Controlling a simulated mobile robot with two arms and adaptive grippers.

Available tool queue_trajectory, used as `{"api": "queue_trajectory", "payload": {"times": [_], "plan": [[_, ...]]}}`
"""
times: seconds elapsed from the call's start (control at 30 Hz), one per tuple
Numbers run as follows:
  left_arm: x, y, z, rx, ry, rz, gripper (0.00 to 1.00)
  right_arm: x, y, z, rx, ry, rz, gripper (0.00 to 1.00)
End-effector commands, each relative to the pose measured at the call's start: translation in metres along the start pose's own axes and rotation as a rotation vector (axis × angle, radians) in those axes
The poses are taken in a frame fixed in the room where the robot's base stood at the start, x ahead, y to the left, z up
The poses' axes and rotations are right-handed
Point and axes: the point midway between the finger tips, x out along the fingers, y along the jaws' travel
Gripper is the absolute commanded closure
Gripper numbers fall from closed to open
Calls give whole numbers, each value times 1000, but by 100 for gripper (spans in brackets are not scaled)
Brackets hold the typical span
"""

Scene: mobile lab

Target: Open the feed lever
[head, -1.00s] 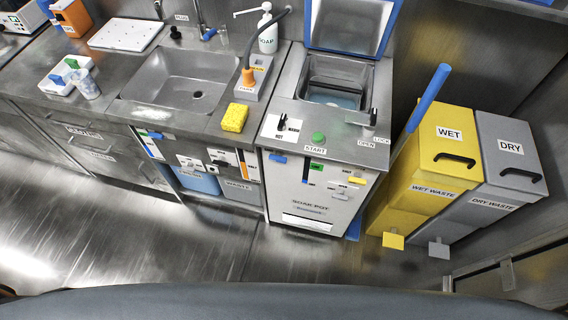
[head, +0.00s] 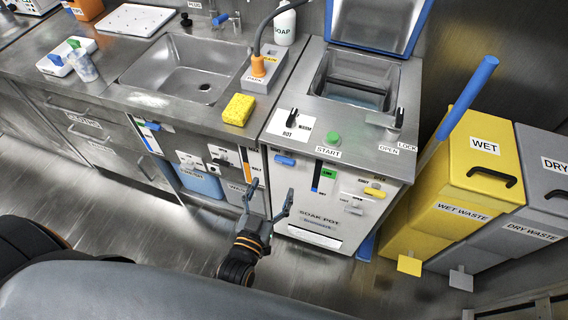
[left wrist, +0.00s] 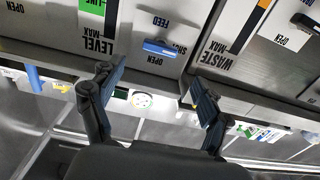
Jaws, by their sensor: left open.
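The feed lever (head: 285,160) is a small blue handle on the upper left front of the soak pot (head: 318,213). In the left wrist view the lever (left wrist: 160,47) lies crosswise beneath an upside-down FEED label, with OPEN and SHUT marks near it. My left gripper (head: 268,198) is open and empty, in front of and below the lever, with its fingers apart. In the left wrist view its fingertips (left wrist: 158,85) are on either side of the lever's line and not touching it. My right gripper is not in view.
A yellow lever (head: 375,192) sits right of the level gauge (head: 322,176) on the same panel. The waste gauge (head: 250,168) is to the left. The yellow wet bin (head: 460,185) stands at the right. A yellow sponge (head: 238,109) lies on the counter. The floor in front is clear.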

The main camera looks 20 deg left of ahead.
Motion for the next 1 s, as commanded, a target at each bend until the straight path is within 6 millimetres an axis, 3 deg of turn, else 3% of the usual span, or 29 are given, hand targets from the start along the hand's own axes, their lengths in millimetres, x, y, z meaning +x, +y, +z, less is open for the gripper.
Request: {"api": "queue_trajectory", "payload": {"times": [0.2, 0.4, 0.83, 1.0], "plan": [[48, 0, -1, 0, 2, -1, 23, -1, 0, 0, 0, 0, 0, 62], [76, 0, 0, 0, 0, 0, 23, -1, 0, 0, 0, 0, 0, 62], [86, 0, 1, 0, -2, 0, 23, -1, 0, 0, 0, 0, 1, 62], [85, 0, 1, 0, -2, 0, 55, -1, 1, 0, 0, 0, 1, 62]]}}
